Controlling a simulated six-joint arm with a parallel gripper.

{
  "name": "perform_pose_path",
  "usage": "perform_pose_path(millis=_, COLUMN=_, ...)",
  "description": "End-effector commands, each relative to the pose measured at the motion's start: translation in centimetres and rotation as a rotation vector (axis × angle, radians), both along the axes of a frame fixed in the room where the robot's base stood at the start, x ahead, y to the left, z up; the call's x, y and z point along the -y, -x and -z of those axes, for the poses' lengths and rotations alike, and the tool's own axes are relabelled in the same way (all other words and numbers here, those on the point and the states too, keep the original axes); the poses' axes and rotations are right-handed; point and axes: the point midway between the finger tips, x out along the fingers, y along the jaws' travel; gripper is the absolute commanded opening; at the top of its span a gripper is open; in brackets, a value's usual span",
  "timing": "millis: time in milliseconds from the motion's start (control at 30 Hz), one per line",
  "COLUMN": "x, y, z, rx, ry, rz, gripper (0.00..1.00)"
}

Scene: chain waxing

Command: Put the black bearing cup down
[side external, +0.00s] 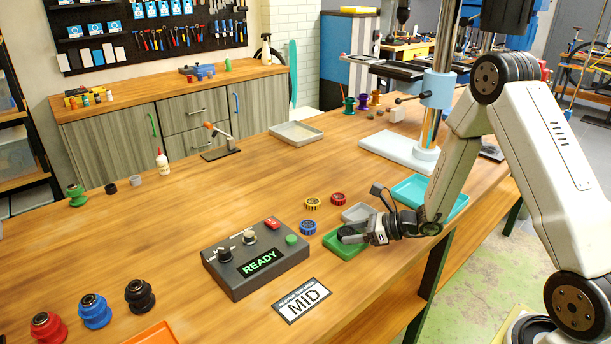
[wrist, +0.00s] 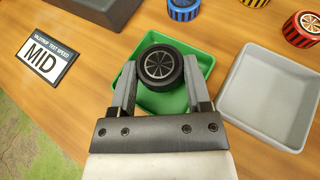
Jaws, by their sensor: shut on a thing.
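The black bearing cup (wrist: 160,64) shows in the wrist view as a round black piece with a silver spoked face. My gripper (wrist: 156,76) is shut on it, one finger on each side. The cup is over the green tray (wrist: 187,98); I cannot tell whether it touches the tray floor. In the side view my gripper (side external: 352,232) is low over the green tray (side external: 343,249), and the cup is mostly hidden by the fingers.
A grey tray (wrist: 262,98) stands right beside the green one, with a teal tray (side external: 418,190) behind. Blue (side external: 308,228), yellow (side external: 313,204) and red (side external: 338,199) bearing cups stand nearby. A control box (side external: 256,262) reads READY; a MID card (side external: 302,301) lies in front.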

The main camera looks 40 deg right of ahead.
Motion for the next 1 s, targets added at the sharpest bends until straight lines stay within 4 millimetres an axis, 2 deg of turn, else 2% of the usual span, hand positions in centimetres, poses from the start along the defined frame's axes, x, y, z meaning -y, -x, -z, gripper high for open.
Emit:
perform_pose_path(millis=967, x=0.0, y=0.0, z=1.3, rx=0.001, ry=-0.001, rz=0.000, gripper=0.00)
perform_pose_path(millis=1000, x=0.0, y=0.0, z=1.3, rx=0.000, ry=0.000, rz=0.000, gripper=0.65)
